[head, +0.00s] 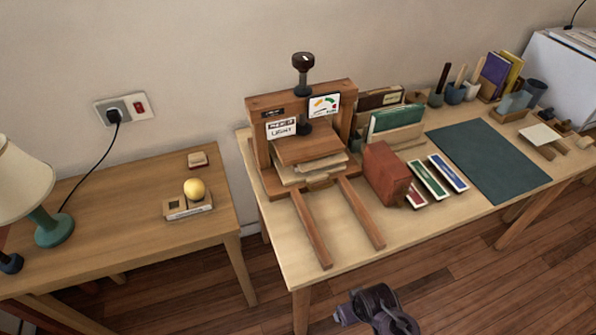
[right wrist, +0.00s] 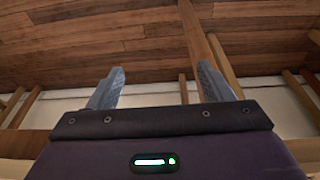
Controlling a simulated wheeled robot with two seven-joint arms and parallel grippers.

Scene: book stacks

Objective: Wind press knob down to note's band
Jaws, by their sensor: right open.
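The wooden book press (head: 275,179) stands on the right-hand table, with its dark knob (head: 303,62) on a screw at the top. A stack of boards and paper (head: 311,160) lies under the screw. A white note (head: 281,128) on the frame seems to read "PRESS LIGHT". A dial (head: 324,106) with coloured bands sits beside it; its pointer is too small to read. My right gripper (head: 345,312) is low in front of the table, away from the press. In the right wrist view its fingers (right wrist: 160,88) are apart and empty. My left gripper is not in view.
A red-brown block (head: 385,172), colored boxes (head: 437,174) and a book rack (head: 396,123) stand right of the press. Two wooden rails (head: 361,213) reach toward the table's front edge. A dark green mat (head: 490,160) is clear. A lamp (head: 48,225) stands on the left table.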

